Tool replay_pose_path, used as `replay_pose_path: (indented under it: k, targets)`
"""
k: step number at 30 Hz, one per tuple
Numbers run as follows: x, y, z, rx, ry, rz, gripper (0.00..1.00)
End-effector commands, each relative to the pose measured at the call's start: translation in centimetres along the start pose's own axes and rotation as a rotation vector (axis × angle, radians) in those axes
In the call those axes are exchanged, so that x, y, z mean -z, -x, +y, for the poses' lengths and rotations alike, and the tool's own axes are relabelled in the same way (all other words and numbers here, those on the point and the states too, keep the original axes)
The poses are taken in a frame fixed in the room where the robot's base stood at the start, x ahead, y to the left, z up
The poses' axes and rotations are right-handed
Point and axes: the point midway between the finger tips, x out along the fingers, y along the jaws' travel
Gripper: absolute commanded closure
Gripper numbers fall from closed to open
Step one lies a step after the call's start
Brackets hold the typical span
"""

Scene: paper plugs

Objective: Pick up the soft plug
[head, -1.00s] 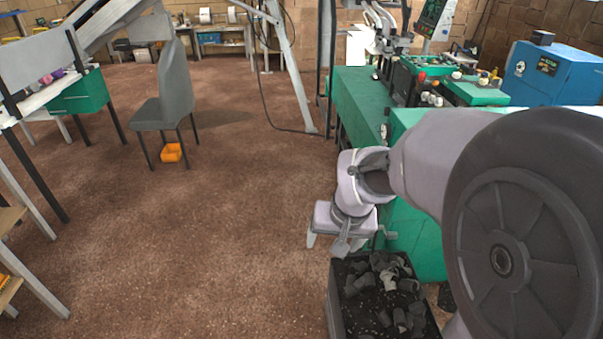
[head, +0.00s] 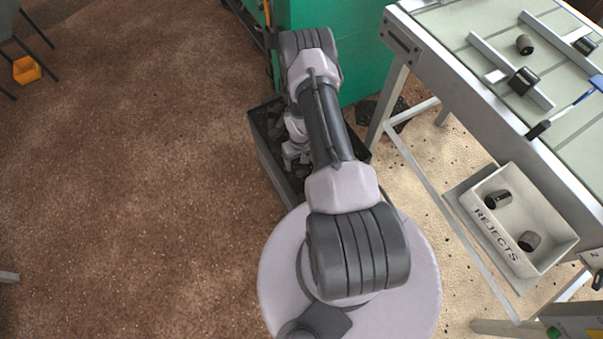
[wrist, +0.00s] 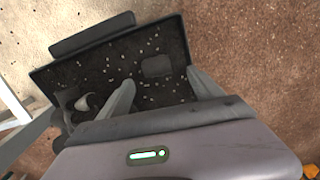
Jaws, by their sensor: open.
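In the wrist view one dark grey plug (wrist: 157,66) lies on the speckled floor of the black bin (wrist: 100,40), between and beyond the fingertips of my gripper (wrist: 163,82). The gripper is open, with nothing between its fingers. Other grey plugs (wrist: 88,102) sit to the left, partly hidden by the left finger and wrist. In the head view the bin (head: 262,165) stands on the floor, and my arm covers much of it. Some dark plugs (head: 277,128) show inside. I cannot tell by sight which plug is soft.
A white REJECTS box (head: 550,246) at right holds two dark plugs (head: 498,199) (head: 529,241). A table (head: 455,75) above it carries rails and dark plugs (head: 524,44). A green cabinet (head: 350,50) stands behind the bin.

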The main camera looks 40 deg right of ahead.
Motion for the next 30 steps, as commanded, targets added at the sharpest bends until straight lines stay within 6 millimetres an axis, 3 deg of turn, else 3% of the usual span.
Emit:
replay_pose_path:
  k: [1,7,13,20,27,30]
  targets:
    - [0.0,-1.2,0.0,0.000,0.000,-0.001,0.25]
    - [-0.1,-2.9,0.1,0.000,-0.001,0.000,0.25]
    - [-0.2,-6.9,0.5,0.000,0.000,-0.001,0.25]
    - [-0.2,-6.9,0.5,0.000,-0.001,0.000,0.27]
    - [-0.2,-6.8,0.5,0.000,-0.001,0.000,0.74]
    - [-0.2,-6.8,0.5,0.000,-0.001,0.000,0.89]
